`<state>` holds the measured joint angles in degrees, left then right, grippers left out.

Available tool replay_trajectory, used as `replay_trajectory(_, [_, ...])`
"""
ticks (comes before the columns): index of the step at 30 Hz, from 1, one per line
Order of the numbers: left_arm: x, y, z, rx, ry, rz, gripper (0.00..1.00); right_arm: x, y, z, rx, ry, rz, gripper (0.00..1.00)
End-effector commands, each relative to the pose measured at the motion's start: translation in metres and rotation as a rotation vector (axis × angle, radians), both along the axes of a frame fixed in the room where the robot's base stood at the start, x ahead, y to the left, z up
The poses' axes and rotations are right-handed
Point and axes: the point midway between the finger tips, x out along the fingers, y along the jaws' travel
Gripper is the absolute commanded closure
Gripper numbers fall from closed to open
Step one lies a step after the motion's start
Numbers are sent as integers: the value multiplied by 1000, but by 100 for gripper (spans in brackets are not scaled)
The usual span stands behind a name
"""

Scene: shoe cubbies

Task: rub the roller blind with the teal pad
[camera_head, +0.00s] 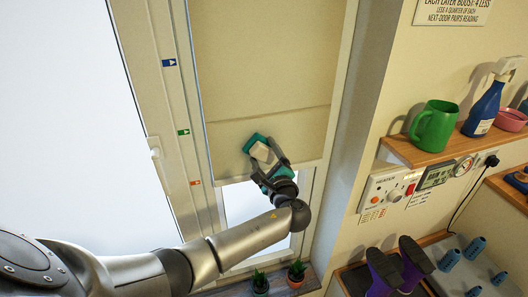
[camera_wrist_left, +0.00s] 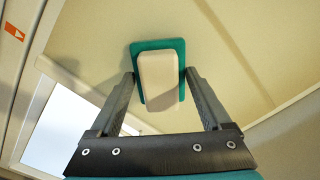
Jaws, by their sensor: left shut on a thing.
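The roller blind (camera_head: 265,60) is a cream sheet hanging over the window; it also fills the upper part of the left wrist view (camera_wrist_left: 230,50). The teal pad (camera_head: 251,142) has a cream block-shaped handle (camera_wrist_left: 158,75) on its back. My left gripper (camera_head: 272,163) is shut on the teal pad (camera_wrist_left: 143,47), with one finger on each side of it. The pad is at the blind's lower part, near its bottom edge; I cannot tell for certain whether it touches the cloth. My right gripper is in neither view.
A shelf (camera_head: 405,152) at the right holds a green mug (camera_head: 434,126), a blue spray bottle (camera_head: 484,110) and a pink bowl (camera_head: 511,119). Small potted plants (camera_head: 297,270) stand on the sill below the window.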

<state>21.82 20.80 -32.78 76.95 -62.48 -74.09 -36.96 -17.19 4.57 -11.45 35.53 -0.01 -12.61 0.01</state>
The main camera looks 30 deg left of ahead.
Motion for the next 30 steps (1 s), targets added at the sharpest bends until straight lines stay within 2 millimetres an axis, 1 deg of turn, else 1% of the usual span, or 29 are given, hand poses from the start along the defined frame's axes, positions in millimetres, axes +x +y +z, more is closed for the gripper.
replay_trajectory(1, [-4, -5, 2, -1, 1, -2, 63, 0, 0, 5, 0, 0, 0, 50])
replay_trajectory(3, [-8, -11, 2, -1, 2, -3, 63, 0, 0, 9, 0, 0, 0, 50])
replay_trajectory(15, [-32, -39, 1, -2, 1, -2, 63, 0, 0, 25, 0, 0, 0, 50])
replay_trajectory(30, [-37, -45, 1, -1, 1, -2, 63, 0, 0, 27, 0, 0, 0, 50])
